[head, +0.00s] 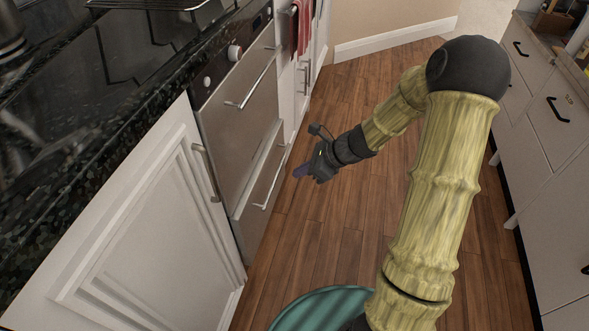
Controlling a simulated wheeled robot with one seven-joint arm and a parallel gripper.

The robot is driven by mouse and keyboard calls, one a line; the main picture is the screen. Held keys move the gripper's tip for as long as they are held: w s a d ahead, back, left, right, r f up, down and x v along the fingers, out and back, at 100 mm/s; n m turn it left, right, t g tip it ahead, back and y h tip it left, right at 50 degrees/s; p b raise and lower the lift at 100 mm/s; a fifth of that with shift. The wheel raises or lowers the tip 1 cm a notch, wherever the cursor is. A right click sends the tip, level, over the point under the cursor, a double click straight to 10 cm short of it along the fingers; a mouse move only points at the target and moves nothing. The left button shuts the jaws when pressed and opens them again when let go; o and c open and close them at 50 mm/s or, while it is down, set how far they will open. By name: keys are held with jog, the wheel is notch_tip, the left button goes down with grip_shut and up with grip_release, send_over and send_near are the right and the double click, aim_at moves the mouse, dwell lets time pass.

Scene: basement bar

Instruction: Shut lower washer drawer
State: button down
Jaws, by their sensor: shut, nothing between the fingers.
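The washer (237,100) is a stainless steel dishwasher-like unit built into the counter on the left. Its lower drawer (263,189) sits near the floor and has a bar handle (271,178). The lower drawer's front stands out a little from the panel above it, so it looks slightly open. The upper front also has a bar handle (250,88). My gripper (299,172) is shut and empty. It points left toward the lower drawer, just right of the drawer's handle in the picture. A gap of floor shows between them, and contact is not visible.
A white cabinet door (150,235) stands nearer on the left, under a dark stone counter (110,95). Red towels (302,25) hang farther back. Light drawers (545,130) line the right side. The wooden floor (330,230) between is clear.

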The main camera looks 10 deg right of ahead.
dwell(0.3)
jog(key=s+d+r+n+h+p, duration=0.2)
jog(key=s+r+n+h+p, duration=0.2)
jog(key=s+r+n, duration=0.4)
jog(key=s+d+r+n+g+h+p, duration=0.1)
jog(key=s+r+n+h+p, duration=0.3)
jog(key=s+r+n, duration=0.4)
jog(key=s+n, duration=0.1)
jog(key=n, duration=0.5)
jog(key=shift+d+n, duration=0.35)
jog(key=shift+n, duration=0.05)
